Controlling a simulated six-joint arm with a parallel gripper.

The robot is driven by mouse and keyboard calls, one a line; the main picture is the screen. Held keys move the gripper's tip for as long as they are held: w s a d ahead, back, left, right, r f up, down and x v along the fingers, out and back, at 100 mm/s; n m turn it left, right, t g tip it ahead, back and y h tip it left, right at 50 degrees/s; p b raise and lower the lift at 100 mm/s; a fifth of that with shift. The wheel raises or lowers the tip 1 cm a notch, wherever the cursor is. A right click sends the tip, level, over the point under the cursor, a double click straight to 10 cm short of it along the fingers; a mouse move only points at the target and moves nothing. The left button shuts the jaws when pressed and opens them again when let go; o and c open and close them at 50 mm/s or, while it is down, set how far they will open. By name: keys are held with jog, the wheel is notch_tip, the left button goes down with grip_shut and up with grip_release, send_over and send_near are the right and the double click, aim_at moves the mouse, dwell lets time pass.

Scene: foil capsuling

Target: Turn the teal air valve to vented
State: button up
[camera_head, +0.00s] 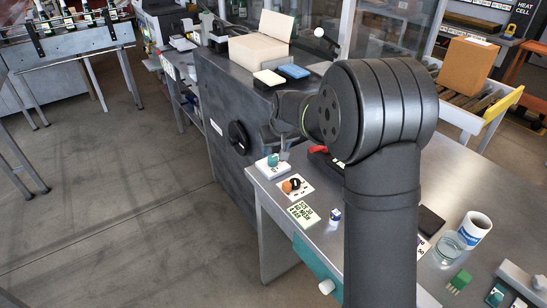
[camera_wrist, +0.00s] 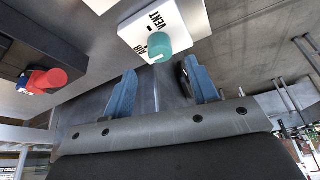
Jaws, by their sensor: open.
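The teal air valve (camera_wrist: 160,46) is a round knob on a white plate (camera_wrist: 176,15) marked VENT and, partly hidden, what looks like AIR. In the head view, the teal valve (camera_head: 273,159) sits on its white base at the bench's far left corner. My gripper (camera_wrist: 161,80) has its two blue fingers spread, with nothing between them. The valve lies just beyond the fingertips in the wrist view, apparently not touched. In the head view, my gripper (camera_head: 284,152) is small and mostly hidden by my arm, close beside the valve. Which mark the valve points to, I cannot tell.
A card with an orange and a black knob (camera_head: 293,186) and a printed green-edged card (camera_head: 303,214) lie nearby on the steel bench. A grey machine with a black dial (camera_head: 238,137) stands behind. A red and blue item (camera_wrist: 48,79) shows left in the wrist view.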

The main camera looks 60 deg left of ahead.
aim_at(273, 158)
jog(key=x, duration=0.6)
jog(key=shift+a+f, duration=0.1)
jog(key=c, duration=1)
